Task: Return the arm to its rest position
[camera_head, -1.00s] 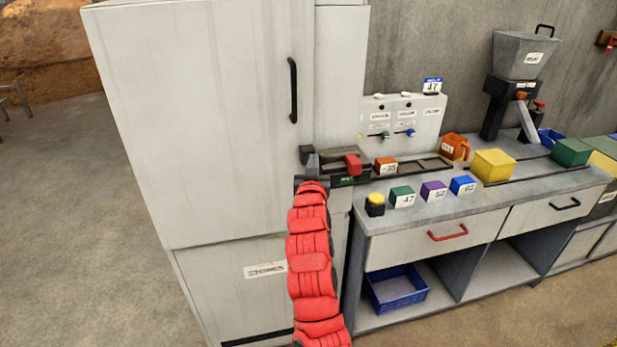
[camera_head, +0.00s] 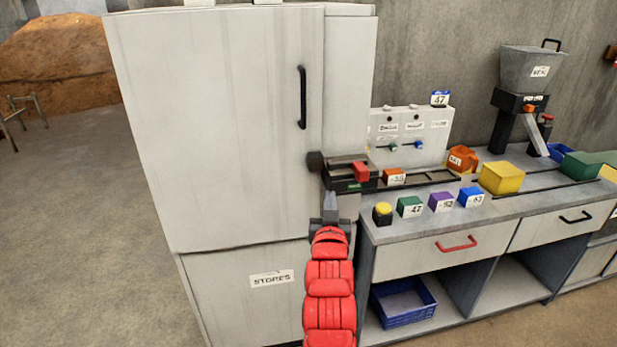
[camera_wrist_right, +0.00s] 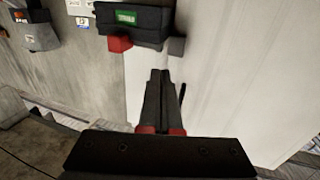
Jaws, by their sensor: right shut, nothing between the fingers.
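My right arm is red and comes up from the bottom of the head view. Its gripper (camera_head: 330,205) is shut and empty, in front of the gap between the white cabinet (camera_head: 225,130) and the workbench (camera_head: 400,235). In the right wrist view the closed black fingers (camera_wrist_right: 158,90) point towards the pale cabinet side and a black device (camera_wrist_right: 135,22) with a green display and a red part. That device (camera_head: 348,176) stands at the bench's left end, just above the gripper in the head view. My left gripper is not in view.
A grinder (camera_head: 525,90) stands behind. A blue crate (camera_head: 403,302) is on the lower shelf.

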